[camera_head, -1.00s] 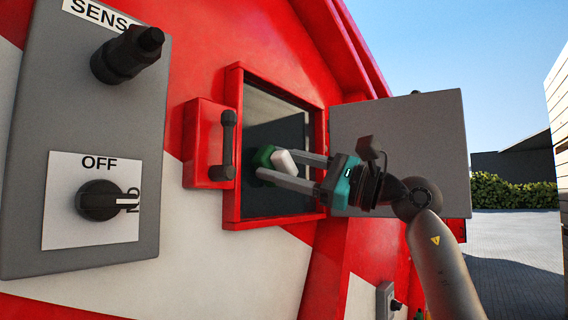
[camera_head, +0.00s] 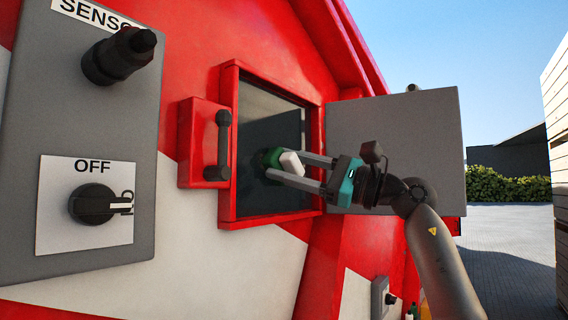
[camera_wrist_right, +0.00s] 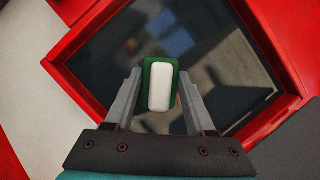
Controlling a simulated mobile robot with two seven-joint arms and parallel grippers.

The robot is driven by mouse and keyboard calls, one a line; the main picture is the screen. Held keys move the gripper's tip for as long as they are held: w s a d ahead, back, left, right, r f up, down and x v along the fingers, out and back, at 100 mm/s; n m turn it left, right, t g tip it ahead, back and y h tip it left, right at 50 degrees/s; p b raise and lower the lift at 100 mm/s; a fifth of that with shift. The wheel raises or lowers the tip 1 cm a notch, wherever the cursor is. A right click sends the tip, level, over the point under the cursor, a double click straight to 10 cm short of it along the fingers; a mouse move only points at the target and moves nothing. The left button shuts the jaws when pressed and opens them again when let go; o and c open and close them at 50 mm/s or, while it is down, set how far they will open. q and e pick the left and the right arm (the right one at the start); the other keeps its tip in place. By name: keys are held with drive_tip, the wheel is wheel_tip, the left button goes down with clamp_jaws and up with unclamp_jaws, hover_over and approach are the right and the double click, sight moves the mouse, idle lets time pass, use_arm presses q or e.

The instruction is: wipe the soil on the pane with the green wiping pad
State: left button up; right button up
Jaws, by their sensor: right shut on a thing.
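The dark pane (camera_head: 262,189) sits inside a red frame in the machine's wall. My right gripper (camera_head: 277,168) is shut on the white handle of the green wiping pad (camera_head: 269,157) and holds it at the pane. In the right wrist view, the green pad (camera_wrist_right: 148,66) shows around its white handle between my right gripper's fingers (camera_wrist_right: 160,92). I cannot tell whether the pad touches the pane. Brownish soil specks (camera_wrist_right: 128,46) show faintly on the pane at the upper left of that view. My left gripper is not in view.
A grey door panel (camera_head: 395,140) stands open right of the pane. A red box with a black handle (camera_head: 222,145) is left of it. A grey switch box (camera_head: 75,125) with a knob (camera_head: 92,204) and black sensor (camera_head: 118,56) is farther left.

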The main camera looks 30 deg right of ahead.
drive_tip(key=shift+w+d+p, duration=0.4)
drive_tip(key=shift+d+p, duration=0.05)
drive_tip(key=shift+d, duration=0.45)
drive_tip(key=shift+w+d+p, duration=0.4)
drive_tip(key=shift+d, duration=0.45)
drive_tip(key=shift+s+a+f+b, duration=0.15)
drive_tip(key=shift+s+a+b, duration=0.1)
drive_tip(key=shift+a+b, duration=0.35)
drive_tip(key=shift+s+a+b, duration=0.15)
drive_tip(key=shift+s+a, duration=0.15)
drive_tip(key=shift+a, duration=0.4)
drive_tip(key=shift+s+a+b, duration=0.15)
drive_tip(key=shift+s+a, duration=0.1)
drive_tip(key=shift+a, duration=0.5)
drive_tip(key=shift+s+a+b, duration=0.15)
drive_tip(key=shift+s+a, duration=0.15)
drive_tip(key=shift+a, duration=0.4)
drive_tip(key=shift+s+a, duration=0.25)
drive_tip(key=shift+a, duration=0.25)
drive_tip(key=shift+s+a, duration=0.2)
drive_tip(key=shift+a, duration=0.25)
